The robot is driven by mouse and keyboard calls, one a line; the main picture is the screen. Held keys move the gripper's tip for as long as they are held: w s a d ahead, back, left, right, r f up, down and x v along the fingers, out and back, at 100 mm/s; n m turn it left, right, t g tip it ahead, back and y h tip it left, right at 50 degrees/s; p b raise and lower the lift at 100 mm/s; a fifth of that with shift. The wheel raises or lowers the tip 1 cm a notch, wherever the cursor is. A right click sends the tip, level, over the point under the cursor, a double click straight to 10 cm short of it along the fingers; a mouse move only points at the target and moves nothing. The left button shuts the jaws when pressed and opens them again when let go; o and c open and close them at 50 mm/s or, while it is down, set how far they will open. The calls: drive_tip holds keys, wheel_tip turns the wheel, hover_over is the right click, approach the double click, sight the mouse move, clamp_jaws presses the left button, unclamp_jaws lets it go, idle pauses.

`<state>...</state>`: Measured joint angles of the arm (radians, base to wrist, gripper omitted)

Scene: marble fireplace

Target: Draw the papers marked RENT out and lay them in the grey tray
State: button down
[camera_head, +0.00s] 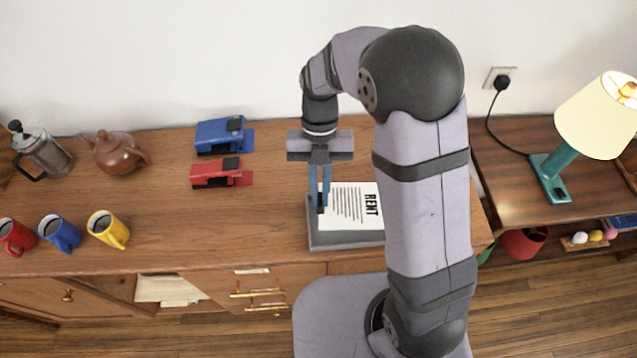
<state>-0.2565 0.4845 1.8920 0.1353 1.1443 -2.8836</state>
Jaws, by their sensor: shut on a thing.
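A white paper with the heading RENT (350,203) lies over the grey tray (345,240) on the wooden sideboard, its right edge running up to my arm. My gripper (322,203) points down at the paper's left edge, and its fingers are shut on the paper there. The tray's front and left rims show. My arm hides the tray's right side. I cannot tell whether the paper lies flat on the tray bottom or is a little above it.
A blue stapler-like thing (221,136) and a red one (217,173) lie left of the tray. Three mugs, a brown teapot (115,153) and a French press (40,152) stand further left. A compartment at the front (169,290) holds papers. A lamp (598,118) stands at right.

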drive_tip(key=shift+s+n, duration=0.1)
drive_tip(key=shift+n, duration=0.4)
drive_tip(key=shift+f, duration=0.15)
wheel_tip(320, 180, down, 4)
drive_tip(key=b, duration=0.4)
drive_tip(key=shift+f, duration=0.1)
drive_tip(key=shift+f+b, duration=1.05)
drive_tip(key=shift+f, duration=0.8)
drive_tip(key=c, duration=1.8)
unclamp_jaws()
drive_tip(key=shift+r, duration=0.1)
